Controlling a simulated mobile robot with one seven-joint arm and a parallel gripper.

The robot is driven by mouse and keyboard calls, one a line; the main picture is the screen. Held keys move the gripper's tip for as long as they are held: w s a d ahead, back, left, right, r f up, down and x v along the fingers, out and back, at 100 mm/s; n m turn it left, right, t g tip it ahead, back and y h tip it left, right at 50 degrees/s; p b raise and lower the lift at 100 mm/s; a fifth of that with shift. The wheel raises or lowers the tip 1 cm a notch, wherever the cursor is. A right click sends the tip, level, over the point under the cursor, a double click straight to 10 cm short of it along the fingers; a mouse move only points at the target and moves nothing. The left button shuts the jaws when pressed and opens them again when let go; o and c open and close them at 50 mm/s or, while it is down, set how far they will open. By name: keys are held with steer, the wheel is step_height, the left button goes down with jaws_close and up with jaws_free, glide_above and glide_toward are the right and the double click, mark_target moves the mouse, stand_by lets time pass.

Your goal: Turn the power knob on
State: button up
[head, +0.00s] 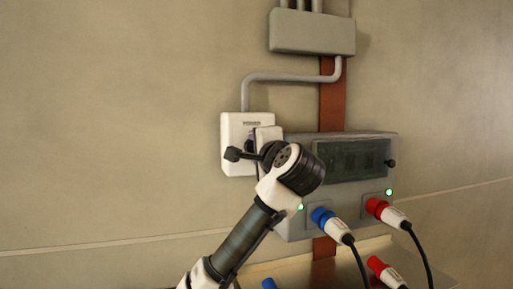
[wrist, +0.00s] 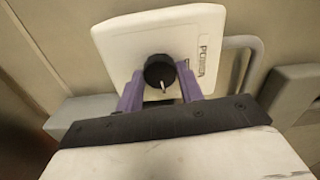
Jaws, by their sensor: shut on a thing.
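The power knob (wrist: 159,73) is black and round with a white pointer line. It sits on a white switch box (wrist: 122,36) labelled POWER. In the wrist view the pointer line lies toward the lower side of the knob. My gripper (wrist: 160,84) has its two purple fingers on either side of the knob and is shut on it. In the head view the white switch box (head: 234,130) is on the wall, and my wrist hides the knob.
A grey panel (head: 298,225) with a dark window, green lights, and blue (head: 322,216) and red (head: 376,206) plugs is close right of my wrist. A grey conduit (head: 290,77) runs up to a junction box (head: 312,32). The wall at left is clear.

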steer(key=shift+m, duration=0.6)
steer(key=o, duration=1)
steer(key=shift+s, duration=0.1)
steer(key=b+v, duration=0.6)
steer(key=v, duration=0.7)
steer(key=shift+s+b, duration=0.25)
steer(key=shift+b, duration=0.1)
steer(key=shift+d, duration=0.15)
